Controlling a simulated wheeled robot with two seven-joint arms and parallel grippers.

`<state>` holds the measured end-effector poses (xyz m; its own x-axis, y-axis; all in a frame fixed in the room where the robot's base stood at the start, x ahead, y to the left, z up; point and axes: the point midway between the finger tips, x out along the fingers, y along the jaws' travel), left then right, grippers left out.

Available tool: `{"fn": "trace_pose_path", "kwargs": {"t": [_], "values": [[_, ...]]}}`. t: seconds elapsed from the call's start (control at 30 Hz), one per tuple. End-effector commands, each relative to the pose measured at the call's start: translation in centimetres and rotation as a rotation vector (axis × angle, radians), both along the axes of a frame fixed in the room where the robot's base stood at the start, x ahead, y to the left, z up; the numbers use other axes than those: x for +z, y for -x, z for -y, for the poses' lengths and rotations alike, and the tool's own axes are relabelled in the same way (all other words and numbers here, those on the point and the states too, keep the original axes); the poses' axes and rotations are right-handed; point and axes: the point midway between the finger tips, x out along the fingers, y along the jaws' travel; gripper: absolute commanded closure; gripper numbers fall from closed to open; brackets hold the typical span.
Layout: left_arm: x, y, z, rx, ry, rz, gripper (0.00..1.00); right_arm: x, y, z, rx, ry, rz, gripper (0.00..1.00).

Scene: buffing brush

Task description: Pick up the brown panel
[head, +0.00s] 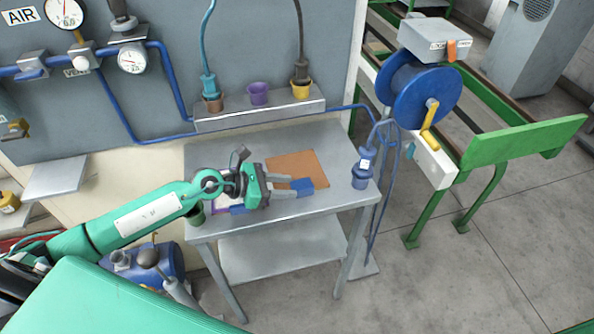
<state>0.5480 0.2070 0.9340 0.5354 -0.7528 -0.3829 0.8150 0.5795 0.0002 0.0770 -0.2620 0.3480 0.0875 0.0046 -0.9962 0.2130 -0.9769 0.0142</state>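The brown panel (296,165) lies flat on the grey metal table, towards the back and right of the middle. My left gripper (291,187) reaches in from the left, just in front of the panel. Its fingers are apart, with a gap between them. They point right and overlap the panel's near edge in the picture; whether they touch it I cannot tell. A small blue piece (304,187) shows at the fingertips; I cannot tell whether it is a separate object. My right gripper is out of view.
The grey table (335,198) has a lower shelf. A blue bottle-like fitting (362,172) stands at its right edge. A ledge (262,116) with coloured cups is behind. A blue hose reel (412,92) is at the right. Another blue item (237,209) lies below my wrist.

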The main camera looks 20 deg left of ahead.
Motion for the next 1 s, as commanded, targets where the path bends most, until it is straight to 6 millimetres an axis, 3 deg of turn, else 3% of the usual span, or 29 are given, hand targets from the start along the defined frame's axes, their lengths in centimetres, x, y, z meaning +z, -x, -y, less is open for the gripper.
{"fn": "trace_pose_path", "kwargs": {"t": [0.17,0.6,0.93,1.0], "values": [[-0.3,-0.5,0.7,-0.001,0.000,0.000,0.64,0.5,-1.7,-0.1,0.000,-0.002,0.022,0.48],[-1.8,-2.6,4.4,-0.001,0.002,0.000,0.64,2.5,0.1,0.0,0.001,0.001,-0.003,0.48],[-2.3,-2.9,4.8,-0.001,0.000,0.000,0.64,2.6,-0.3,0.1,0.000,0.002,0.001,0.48],[-2.3,-2.9,4.8,-0.001,0.000,0.000,0.73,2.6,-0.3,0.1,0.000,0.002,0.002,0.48]]}}
